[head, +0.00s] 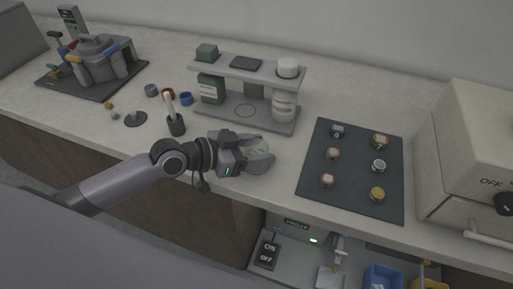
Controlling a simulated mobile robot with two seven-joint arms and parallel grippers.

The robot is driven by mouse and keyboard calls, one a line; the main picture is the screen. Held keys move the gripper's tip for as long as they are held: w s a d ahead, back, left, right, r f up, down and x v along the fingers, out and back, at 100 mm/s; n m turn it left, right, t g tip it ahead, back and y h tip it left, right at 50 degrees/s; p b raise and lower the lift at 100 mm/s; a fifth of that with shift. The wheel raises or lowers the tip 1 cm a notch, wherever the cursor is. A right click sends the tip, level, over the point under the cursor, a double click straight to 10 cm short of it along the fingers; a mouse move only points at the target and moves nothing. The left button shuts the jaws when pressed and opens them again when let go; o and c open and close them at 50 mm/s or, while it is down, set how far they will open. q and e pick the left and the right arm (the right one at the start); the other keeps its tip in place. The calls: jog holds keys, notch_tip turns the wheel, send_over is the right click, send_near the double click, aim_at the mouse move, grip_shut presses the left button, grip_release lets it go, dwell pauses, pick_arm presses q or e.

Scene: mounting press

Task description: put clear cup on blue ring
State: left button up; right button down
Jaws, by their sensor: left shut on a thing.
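My left gripper (263,153) reaches in from the left and is above the front part of the counter. It is shut on a pale, see-through thing between its fingers, which looks like the clear cup (260,149); the fingers hide much of it. The blue ring (186,98) lies on the counter behind and to the left of the gripper, apart from it. My right gripper is not in view.
A red ring (168,93) and a grey ring (152,90) lie left of the blue ring. A dark holder (177,127) stands in front of it. A grey rack (270,75) stands behind my gripper. A dark mat (311,195) with several small pieces lies right.

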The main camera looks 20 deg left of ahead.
pick_arm(q)
jog(key=shift+f, duration=0.15)
jog(key=o, duration=1)
jog(key=shift+o, duration=0.2)
jog(key=shift+s+a+r, duration=0.1)
jog(key=shift+r, duration=0.1)
jog(key=b+v, duration=0.1)
jog(key=v, duration=0.8)
jog(key=shift+s+a, duration=0.2)
jog(key=shift+a, duration=0.05)
jog(key=shift+b+v, duration=0.45)
jog(key=shift+v, duration=0.6)
jog(key=shift+r, duration=0.1)
